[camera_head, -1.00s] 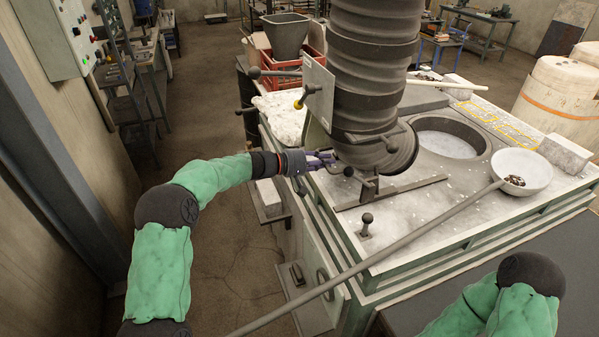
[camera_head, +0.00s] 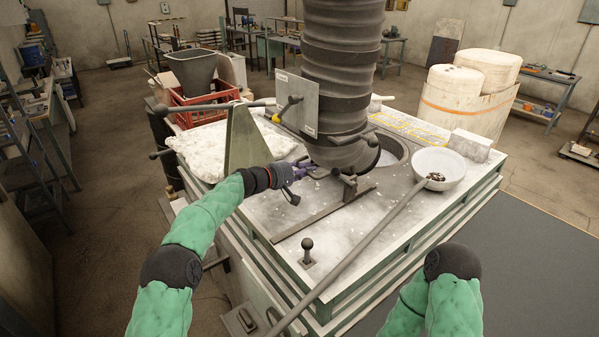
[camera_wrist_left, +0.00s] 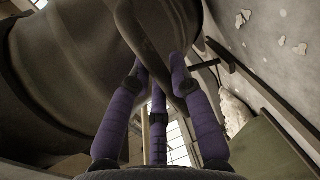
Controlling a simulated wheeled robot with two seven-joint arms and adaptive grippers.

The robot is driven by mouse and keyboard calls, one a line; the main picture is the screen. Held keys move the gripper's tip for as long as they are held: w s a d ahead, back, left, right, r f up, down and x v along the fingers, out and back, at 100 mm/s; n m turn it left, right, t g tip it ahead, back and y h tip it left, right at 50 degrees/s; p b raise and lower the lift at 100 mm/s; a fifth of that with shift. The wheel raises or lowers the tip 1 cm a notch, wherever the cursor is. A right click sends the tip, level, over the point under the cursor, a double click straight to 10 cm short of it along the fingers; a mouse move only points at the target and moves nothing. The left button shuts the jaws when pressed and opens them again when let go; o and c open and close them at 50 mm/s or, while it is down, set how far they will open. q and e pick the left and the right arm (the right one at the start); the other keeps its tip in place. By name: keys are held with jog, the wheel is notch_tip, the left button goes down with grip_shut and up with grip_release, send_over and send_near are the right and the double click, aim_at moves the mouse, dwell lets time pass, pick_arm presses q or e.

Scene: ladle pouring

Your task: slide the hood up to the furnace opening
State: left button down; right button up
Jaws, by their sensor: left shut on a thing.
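The hood (camera_head: 340,75) is a dark ribbed duct that hangs from above and bends at its lower end. My left gripper (camera_head: 308,171) is shut on the hood's handle bar, low on its near left side. In the left wrist view its purple fingers (camera_wrist_left: 160,110) close around the dark bar (camera_wrist_left: 150,45), with the hood (camera_wrist_left: 65,70) beside them. The round furnace opening (camera_head: 397,148) lies in the white top just right of the hood's lower end, which hides part of it. Whether the hood is lined up with it I cannot tell. My right gripper is out of view.
A dark rail (camera_head: 315,218) lies on the furnace top (camera_head: 265,225) below the hood. A white bowl (camera_head: 452,164) with a long rod (camera_head: 360,245) stands right of the opening. A knobbed lever (camera_head: 307,250) stands near the front edge. A red crate (camera_head: 190,112) is behind left.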

pick_arm(q)
jog(key=shift+d, duration=0.1)
jog(key=c, duration=1.3)
grip_release()
jog(key=shift+o, duration=1)
jog(key=shift+w+d, duration=0.15)
jog(key=shift+d, duration=0.1)
jog(key=shift+a, duration=0.25)
jog(key=shift+s+a+r, duration=0.1)
jog(key=shift+s+a, duration=0.2)
jog(key=shift+a, duration=0.1)
jog(key=v, duration=1)
jog(key=shift+s+a, duration=0.25)
jog(key=shift+s, duration=0.05)
jog(key=shift+a, duration=0.1)
